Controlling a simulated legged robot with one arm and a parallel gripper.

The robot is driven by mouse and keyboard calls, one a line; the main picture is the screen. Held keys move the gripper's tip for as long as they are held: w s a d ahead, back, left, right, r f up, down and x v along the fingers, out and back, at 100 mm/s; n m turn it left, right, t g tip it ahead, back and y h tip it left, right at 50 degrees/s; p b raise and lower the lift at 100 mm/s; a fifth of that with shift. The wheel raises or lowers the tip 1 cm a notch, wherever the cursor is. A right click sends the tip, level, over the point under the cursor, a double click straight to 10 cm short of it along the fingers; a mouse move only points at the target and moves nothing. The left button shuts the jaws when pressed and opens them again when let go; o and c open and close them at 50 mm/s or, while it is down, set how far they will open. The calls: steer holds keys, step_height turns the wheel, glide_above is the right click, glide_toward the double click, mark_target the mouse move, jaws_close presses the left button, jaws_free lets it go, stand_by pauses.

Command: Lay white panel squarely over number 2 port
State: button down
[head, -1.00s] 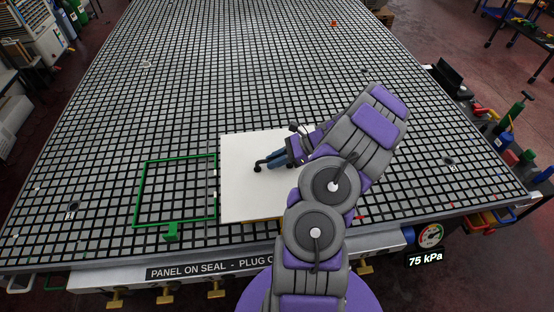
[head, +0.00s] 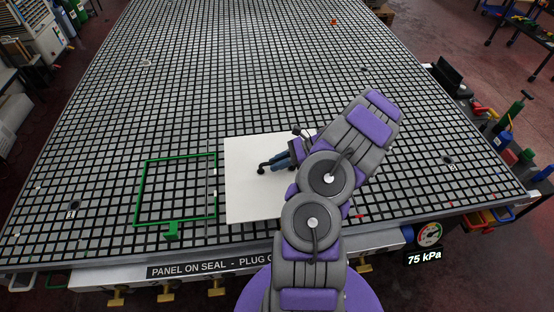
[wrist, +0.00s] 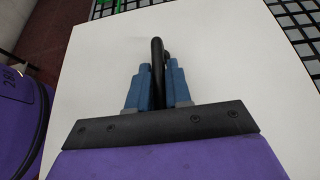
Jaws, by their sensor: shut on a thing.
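The white panel (head: 250,190) lies over the front middle of the grid table, to the right of the green outline; it also fills most of the wrist view (wrist: 230,75). My gripper (head: 262,167) is shut on a black handle on the panel's upper face; its blue fingers (wrist: 158,80) close around the handle in the wrist view. I cannot tell whether the panel touches the grid or hangs just above it. My arm hides the panel's right part. I cannot see a port marked 2; a small marked port (head: 72,207) shows at the left.
A green square outline (head: 138,190) with a small green block (head: 172,231) lies left of the panel. A gauge (head: 429,234) reading 75 kPa is at the front right edge. A sign (head: 210,267) runs along the front edge. The grid table (head: 230,70) is largely clear behind.

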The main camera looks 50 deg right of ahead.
mark_target(278, 172)
steer(key=f, duration=0.2)
steer(key=shift+d+f, duration=0.3)
steer(key=shift+f, duration=0.05)
steer(key=shift+a+f+b, duration=0.2)
steer(key=shift+f+b, duration=0.1)
steer(key=shift+f, duration=0.35)
steer(key=shift+a+f+b, duration=0.2)
steer(key=shift+f+b, duration=0.1)
steer(key=shift+f, duration=0.45)
steer(key=shift+d, duration=0.3)
steer(key=shift+a+p, duration=0.3)
steer(key=shift+f, duration=0.6)
steer(key=c, duration=1)
jaws_free()
steer(key=shift+s, duration=0.1)
steer(key=shift+o, duration=0.2)
steer(key=p+v, duration=0.1)
steer(key=v, duration=1.6)
steer(key=shift+d+p, duration=0.25)
steer(key=shift+p, duration=0.15)
